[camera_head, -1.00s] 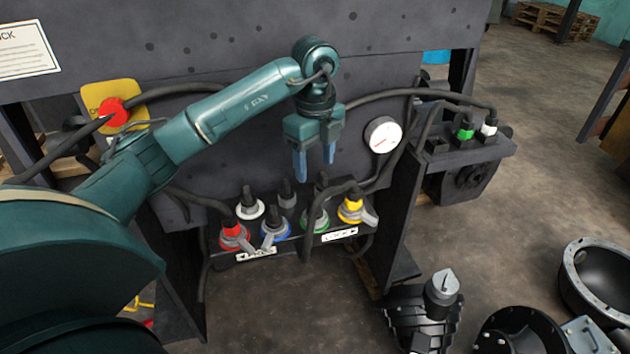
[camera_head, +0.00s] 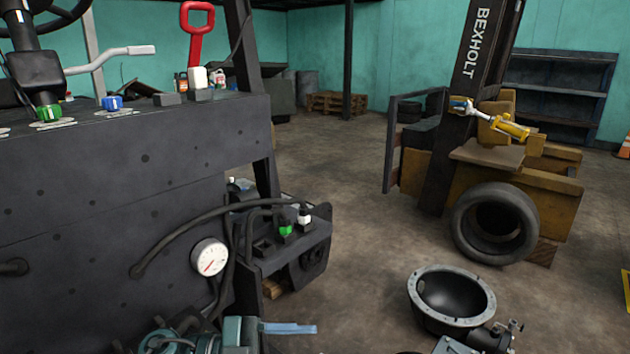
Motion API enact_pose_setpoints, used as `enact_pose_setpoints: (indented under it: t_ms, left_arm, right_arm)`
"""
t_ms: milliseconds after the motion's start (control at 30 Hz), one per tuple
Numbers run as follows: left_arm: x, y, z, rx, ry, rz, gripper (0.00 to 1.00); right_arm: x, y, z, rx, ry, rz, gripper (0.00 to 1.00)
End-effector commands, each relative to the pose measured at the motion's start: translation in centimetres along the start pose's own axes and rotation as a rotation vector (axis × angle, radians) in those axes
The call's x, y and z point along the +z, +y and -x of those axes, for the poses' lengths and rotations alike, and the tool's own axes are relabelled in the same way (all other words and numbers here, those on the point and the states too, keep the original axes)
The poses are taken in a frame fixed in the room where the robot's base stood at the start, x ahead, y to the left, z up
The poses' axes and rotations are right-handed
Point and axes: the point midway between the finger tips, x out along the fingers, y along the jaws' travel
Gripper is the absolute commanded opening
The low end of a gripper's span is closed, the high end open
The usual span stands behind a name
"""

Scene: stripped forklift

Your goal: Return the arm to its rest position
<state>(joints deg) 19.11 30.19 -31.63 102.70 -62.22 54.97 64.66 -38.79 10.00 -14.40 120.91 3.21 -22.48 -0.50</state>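My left gripper (camera_head: 290,329) shows at the bottom edge, below the pressure gauge. Its blue fingers point right and overlap edge-on, so their gap cannot be read. I see nothing held at the visible tip. Only the end of my teal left arm shows; the rest is below the frame. My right gripper is not in view.
The dark forklift body (camera_head: 130,190) fills the left, with a white gauge (camera_head: 209,257) and a side bracket with green and white plugs (camera_head: 286,228). A round black housing (camera_head: 452,297) lies lower right. A tyre (camera_head: 494,223) leans beyond. Open floor (camera_head: 350,200) lies between.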

Motion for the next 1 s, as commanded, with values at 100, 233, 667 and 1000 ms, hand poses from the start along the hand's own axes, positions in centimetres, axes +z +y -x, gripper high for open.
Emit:
enact_pose_setpoints:
  t_ms: [100, 233, 667, 1000]
  left_arm:
    - [-0.9, -1.5, 0.3, -0.410, 0.044, 0.092, 0.58]
    - [1.7, -0.9, 3.7, -0.796, -0.110, 0.261, 0.58]
    - [8.3, 18.7, 11.8, -1.041, -0.872, 0.944, 0.58]
    - [8.2, 20.5, 11.9, -1.016, -0.915, 0.993, 0.58]
  right_arm:
    - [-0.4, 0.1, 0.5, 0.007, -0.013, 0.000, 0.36]
    - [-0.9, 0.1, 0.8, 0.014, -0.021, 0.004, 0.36]
    - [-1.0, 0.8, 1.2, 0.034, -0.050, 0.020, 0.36]
    - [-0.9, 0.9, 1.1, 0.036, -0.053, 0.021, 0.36]
